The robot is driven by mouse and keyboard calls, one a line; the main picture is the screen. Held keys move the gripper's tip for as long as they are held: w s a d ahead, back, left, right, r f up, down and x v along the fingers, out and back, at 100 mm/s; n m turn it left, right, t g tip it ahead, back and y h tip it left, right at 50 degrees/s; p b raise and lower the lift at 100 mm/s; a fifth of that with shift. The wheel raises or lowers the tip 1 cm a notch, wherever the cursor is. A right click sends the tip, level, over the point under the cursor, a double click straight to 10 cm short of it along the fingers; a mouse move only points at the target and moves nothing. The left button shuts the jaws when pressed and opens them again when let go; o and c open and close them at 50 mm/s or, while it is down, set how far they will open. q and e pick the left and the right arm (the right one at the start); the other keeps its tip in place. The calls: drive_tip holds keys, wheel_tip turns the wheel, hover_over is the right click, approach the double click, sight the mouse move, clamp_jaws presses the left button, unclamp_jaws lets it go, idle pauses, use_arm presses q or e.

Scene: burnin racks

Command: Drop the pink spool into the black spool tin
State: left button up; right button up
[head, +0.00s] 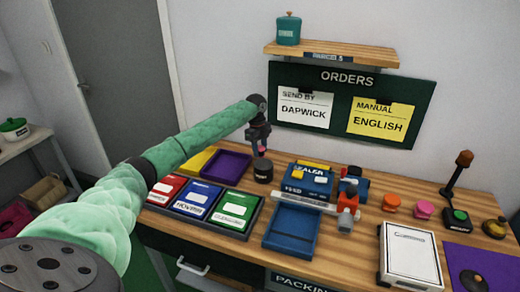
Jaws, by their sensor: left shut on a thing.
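My left gripper (261,145) reaches in from the left over the workbench and points down. It is shut on the small pink spool (262,150), which shows only partly between the fingers. The black spool tin (263,173) stands upright on the bench directly below, with the spool just above its top. I cannot tell whether the spool's lower edge is at the rim or apart from it. The inside of the tin is hidden. My right gripper is not in view.
A purple tray (227,165) is left of the tin, and red, blue and green boxes (234,209) lie in front. Orange (391,203) and pink (424,210) pieces sit farther right. The orders board (350,104) hangs behind.

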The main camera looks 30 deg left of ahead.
use_arm(q)
drive_tip(key=o, duration=1)
drive_tip(key=shift+o, duration=0.2)
drive_tip(key=shift+r, duration=0.15)
drive_tip(key=shift+a+r, duration=0.1)
drive_tip(key=shift+r, duration=0.2)
drive_tip(key=r, duration=0.2)
drive_tip(key=r+b, duration=0.2)
drive_tip(key=r, duration=0.1)
drive_tip(key=shift+a+r, duration=0.3)
drive_tip(key=shift+r, duration=0.05)
drive_tip(key=shift+a+r+b, duration=0.1)
drive_tip(key=shift+r+b, duration=0.2)
drive_tip(key=shift+r, duration=0.3)
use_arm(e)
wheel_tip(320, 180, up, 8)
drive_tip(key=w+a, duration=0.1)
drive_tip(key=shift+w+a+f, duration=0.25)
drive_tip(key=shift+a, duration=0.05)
use_arm(q)
drive_tip(key=shift+w, duration=0.1)
